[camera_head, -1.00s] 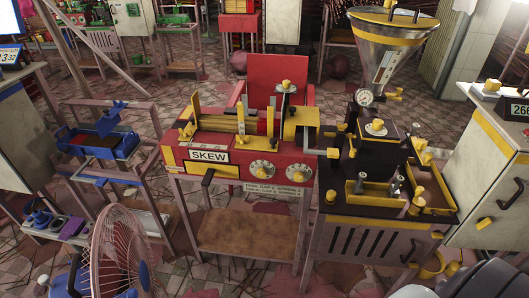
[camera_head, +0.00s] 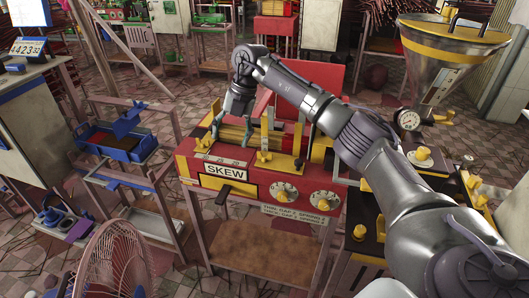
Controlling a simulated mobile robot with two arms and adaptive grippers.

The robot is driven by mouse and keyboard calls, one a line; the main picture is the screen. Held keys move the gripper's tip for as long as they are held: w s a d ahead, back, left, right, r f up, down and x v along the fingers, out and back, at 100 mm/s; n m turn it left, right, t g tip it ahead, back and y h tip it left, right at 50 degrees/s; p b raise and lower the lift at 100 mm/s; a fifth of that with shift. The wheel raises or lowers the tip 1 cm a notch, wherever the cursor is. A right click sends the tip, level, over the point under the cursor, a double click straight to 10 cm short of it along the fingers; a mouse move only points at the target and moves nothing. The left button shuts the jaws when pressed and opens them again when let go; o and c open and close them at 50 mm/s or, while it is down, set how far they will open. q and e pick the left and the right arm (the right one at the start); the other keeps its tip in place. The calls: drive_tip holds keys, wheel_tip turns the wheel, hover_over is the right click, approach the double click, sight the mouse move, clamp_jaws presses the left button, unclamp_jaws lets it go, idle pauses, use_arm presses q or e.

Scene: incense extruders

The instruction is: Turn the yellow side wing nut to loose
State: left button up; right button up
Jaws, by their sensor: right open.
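The red and yellow extruder marked SKEW (camera_head: 225,171) stands on a pink frame in the middle. Small yellow knobs sit along its top front edge, one on the left (camera_head: 203,144) and one near the middle (camera_head: 264,156). Another yellow knob (camera_head: 365,184) shows at its right side, close to my right arm. I cannot tell for certain which is the side wing nut. My right gripper (camera_head: 233,120) is open and points down over the left part of the extruder's top, by the yellow rods. Contact cannot be made out. My left gripper is out of view.
My right arm crosses the picture and hides part of the neighbouring machine with the steel funnel (camera_head: 450,52) and dial gauge (camera_head: 408,120). A rack with a blue tray (camera_head: 140,150) stands left. A fan (camera_head: 112,255) is at front left. Floor between rack and extruder is free.

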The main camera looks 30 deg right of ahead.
sight(265, 153)
drive_tip(key=s+d+r+m+g+h, duration=0.1)
drive_tip(key=s+d+r+m+h, duration=0.15)
drive_tip(key=d+r, duration=0.5)
drive_tip(key=shift+h, duration=0.45)
drive_tip(key=f, duration=0.5)
drive_tip(key=d+f, duration=0.1)
drive_tip(key=f, duration=0.9)
drive_tip(key=shift+s+d+f+p, duration=0.1)
drive_tip(key=shift+d+p, duration=0.2)
drive_tip(key=shift+p, duration=0.1)
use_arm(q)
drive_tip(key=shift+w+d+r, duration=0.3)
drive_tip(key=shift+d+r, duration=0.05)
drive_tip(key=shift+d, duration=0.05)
use_arm(e)
drive_tip(key=c, duration=1.2)
drive_tip(key=shift+o, duration=0.2)
